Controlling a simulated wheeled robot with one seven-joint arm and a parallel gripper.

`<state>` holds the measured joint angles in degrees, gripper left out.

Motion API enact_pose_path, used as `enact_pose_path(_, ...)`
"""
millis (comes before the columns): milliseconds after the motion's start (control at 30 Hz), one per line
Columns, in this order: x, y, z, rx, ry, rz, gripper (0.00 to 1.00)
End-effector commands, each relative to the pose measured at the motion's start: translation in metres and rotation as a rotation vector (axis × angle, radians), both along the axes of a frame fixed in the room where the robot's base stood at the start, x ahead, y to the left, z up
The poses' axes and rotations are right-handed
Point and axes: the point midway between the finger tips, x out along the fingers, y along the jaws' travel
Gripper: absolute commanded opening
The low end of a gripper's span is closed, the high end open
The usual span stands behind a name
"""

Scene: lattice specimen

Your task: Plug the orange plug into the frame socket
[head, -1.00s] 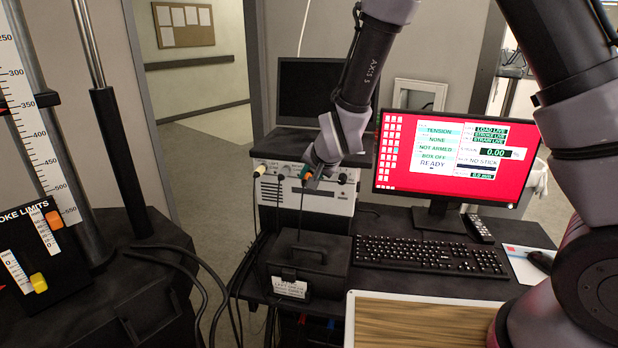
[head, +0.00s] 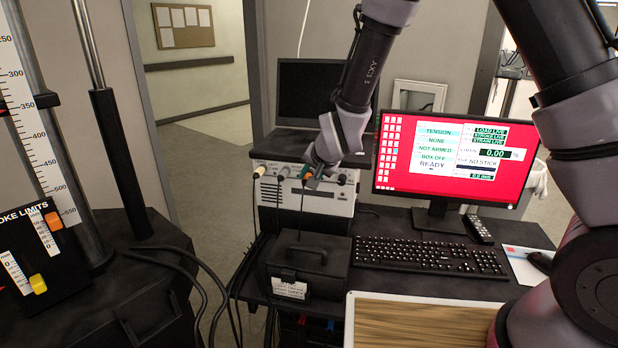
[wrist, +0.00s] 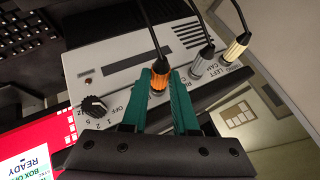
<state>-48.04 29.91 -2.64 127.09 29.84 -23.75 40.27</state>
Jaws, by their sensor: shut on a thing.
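The orange plug (wrist: 158,74), with a black cable rising from it, is between the green fingers of my gripper (wrist: 162,77). My gripper is shut on it at the front panel of the grey box (wrist: 110,62). A metal collar shows below the orange body; the fingers partly hide the place where it meets the panel, so I cannot tell how deep it sits. In the head view my gripper (head: 308,174) is at the same box (head: 325,206), right of the other plugs. I cannot make out which socket is the frame socket.
A grey plug (wrist: 200,62) and a cream plug (wrist: 238,46) with cables sit beside the orange plug. A black knob (wrist: 94,106) is on the panel's other side. A black case (head: 306,262) stands before the box; the monitor (head: 450,155) and keyboard (head: 430,256) are to the right.

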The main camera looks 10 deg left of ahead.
Motion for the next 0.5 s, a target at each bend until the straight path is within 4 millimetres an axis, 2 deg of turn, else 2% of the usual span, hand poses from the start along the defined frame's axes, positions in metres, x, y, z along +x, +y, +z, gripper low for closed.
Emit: enact_pose_path(500,0.0075,-0.0004,0.0001,0.0,0.0,0.0,0.0)
